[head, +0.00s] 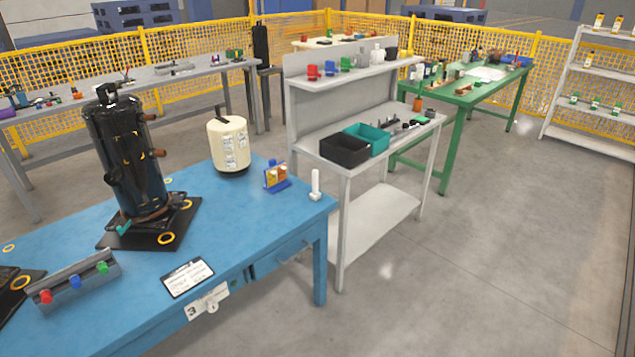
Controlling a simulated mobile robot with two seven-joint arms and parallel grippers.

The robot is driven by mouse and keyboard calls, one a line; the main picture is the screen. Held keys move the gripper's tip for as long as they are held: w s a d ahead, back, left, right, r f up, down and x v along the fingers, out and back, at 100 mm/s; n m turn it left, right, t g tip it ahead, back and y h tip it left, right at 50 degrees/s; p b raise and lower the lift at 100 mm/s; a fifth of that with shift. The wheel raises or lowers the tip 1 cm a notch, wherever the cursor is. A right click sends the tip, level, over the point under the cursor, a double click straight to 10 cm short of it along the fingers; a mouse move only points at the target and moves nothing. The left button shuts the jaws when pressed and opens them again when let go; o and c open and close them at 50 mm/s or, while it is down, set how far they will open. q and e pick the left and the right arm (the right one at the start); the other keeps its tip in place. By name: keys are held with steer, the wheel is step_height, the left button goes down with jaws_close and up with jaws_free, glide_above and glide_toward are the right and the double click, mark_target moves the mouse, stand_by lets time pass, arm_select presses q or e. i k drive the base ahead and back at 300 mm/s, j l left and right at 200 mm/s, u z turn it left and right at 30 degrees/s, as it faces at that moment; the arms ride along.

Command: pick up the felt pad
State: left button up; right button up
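I cannot make out a felt pad with certainty in the head view. The blue workbench (120,289) fills the lower left. On it stands a black compressor (127,150) on a dark base plate (150,232) with yellow rings. A cream cylinder with printed labels (229,145) stands upright behind and to the right of it; I cannot tell its material. Neither of my grippers is in view.
A holder with red, blue and green knobs (75,281) and a white card (187,278) lie along the bench's front. A small blue rack (276,177) and a white upright piece (315,185) stand at its right end. A grey shelf unit (350,190) is beyond. Open floor (470,270) lies right.

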mark_target(316, 196)
steer(key=i+l+u, duration=0.3)
steer(key=i+l, duration=1.25)
steer(key=l, duration=0.15)
